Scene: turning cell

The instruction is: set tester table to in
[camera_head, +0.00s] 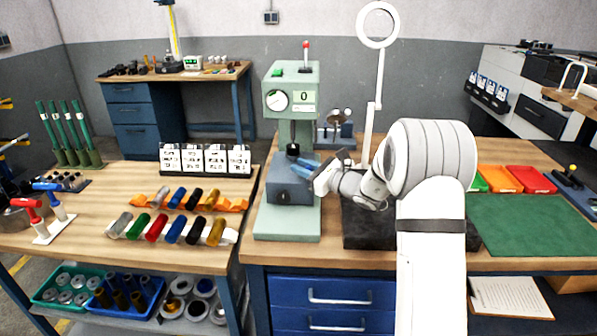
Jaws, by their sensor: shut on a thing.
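The green tester (292,90) stands upright on the middle bench, with a round dial and a display reading 0. Its table is a dark blue block (290,186) on the tester's base, below the spindle. My gripper (309,166) reaches in from the right at the upper right edge of this block. It is shut at the tester table, with blue showing at the fingertips. The exact grip point is small and partly hidden by the gripper. I cannot tell from this view how far in the table sits.
A black plate (368,228) lies right of the tester, partly behind my arm. A ring lamp (378,25) stands behind. Coloured cylinders (176,229) lie on the left bench. A green mat (530,225) and coloured trays (500,179) are at the right.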

